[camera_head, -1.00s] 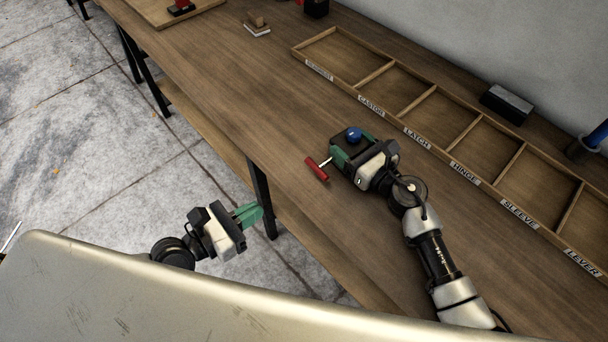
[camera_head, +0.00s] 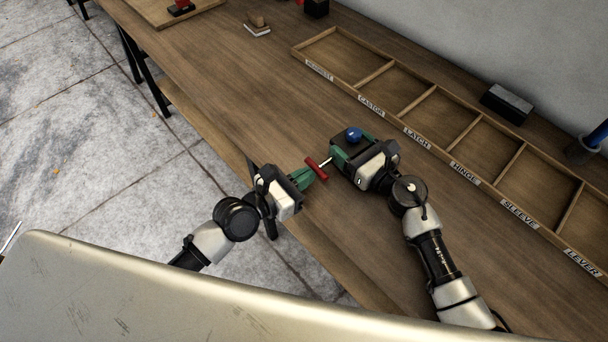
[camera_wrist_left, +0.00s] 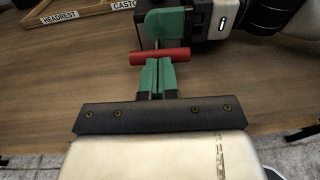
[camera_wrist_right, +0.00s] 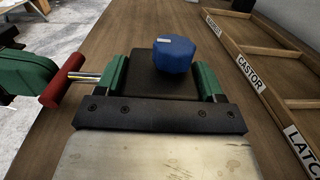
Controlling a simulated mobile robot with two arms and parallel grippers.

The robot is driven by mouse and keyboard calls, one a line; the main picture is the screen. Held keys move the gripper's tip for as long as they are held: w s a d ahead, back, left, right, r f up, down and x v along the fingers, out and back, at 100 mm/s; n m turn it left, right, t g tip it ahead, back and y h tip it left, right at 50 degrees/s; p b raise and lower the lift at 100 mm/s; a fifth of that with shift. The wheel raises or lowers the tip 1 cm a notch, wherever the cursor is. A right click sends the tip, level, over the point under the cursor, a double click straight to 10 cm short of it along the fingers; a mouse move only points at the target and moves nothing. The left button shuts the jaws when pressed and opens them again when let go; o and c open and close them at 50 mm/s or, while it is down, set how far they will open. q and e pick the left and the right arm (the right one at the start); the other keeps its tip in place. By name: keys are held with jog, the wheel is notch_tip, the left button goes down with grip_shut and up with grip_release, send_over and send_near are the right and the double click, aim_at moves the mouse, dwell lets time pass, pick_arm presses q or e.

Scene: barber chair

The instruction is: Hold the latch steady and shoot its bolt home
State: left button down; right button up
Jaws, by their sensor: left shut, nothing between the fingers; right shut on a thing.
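The latch has a dark block body (camera_wrist_right: 150,80) with a blue knob (camera_wrist_right: 172,56) on top; the knob also shows in the head view (camera_head: 354,134). My right gripper (camera_wrist_right: 165,82) is shut across the body, a green finger on each side. A silver bolt rod (camera_wrist_right: 84,77) sticks out of the body's side and ends in a red crossbar handle (camera_head: 316,168). My left gripper (camera_head: 318,173) is shut and empty. Its fingertips (camera_wrist_left: 158,62) are at the middle of the red handle (camera_wrist_left: 175,56), touching or nearly so. Some rod length is visible between handle and body.
A divided wooden tray (camera_head: 440,110) with labelled, empty compartments lies along the back of the bench (camera_head: 240,90). A black block (camera_head: 507,104) and a blue-handled item (camera_head: 594,137) are behind it. The bench's front edge runs below my left gripper.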

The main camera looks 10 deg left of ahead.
aim_at(318, 166)
pick_arm(q)
jog(key=shift+r+x, duration=0.1)
jog(key=shift+x, duration=0.85)
jog(key=shift+r+x, duration=0.15)
jog(key=shift+x, duration=0.85)
pick_arm(e)
jog(key=shift+a, duration=0.1)
jog(key=shift+s+a, duration=0.1)
pick_arm(q)
jog(key=shift+s+a+f, duration=0.1)
jog(key=shift+s+a, duration=0.05)
jog(key=shift+s, duration=0.05)
jog(key=f+v, duration=0.1)
jog(key=v, duration=1.2)
jog(key=shift+s+a, duration=0.2)
pick_arm(e)
jog(key=shift+d, duration=0.2)
